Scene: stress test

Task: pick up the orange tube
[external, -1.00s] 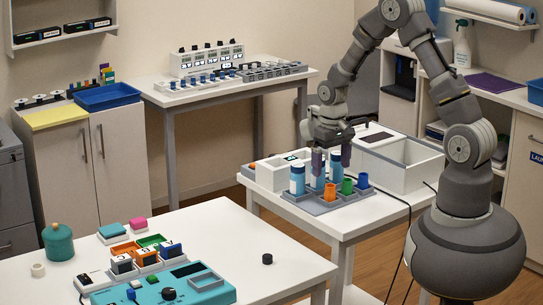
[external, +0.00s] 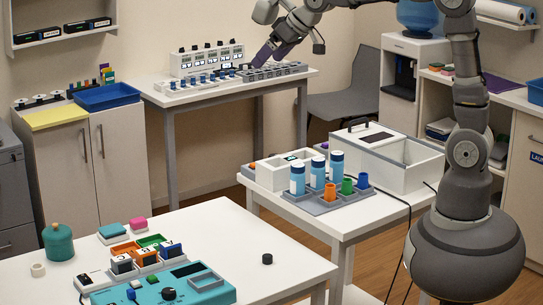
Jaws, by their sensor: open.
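The orange tube (external: 330,193) stands upright in the grey rack (external: 318,208) at the front of the right-hand white table. A green tube (external: 347,186) and a blue tube (external: 362,181) stand to its right in the same rack. Taller blue-and-white bottles (external: 317,173) stand behind and to its left. My gripper (external: 272,49) is open and raised high, well above and to the left of the orange tube in the picture. It appears in front of the back bench; its depth is hard to tell. Nothing shows between its fingers.
A white box with a display (external: 280,176) and a larger white bin (external: 402,172) stand behind the rack. A dark cable (external: 405,207) hangs over the table's right side.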

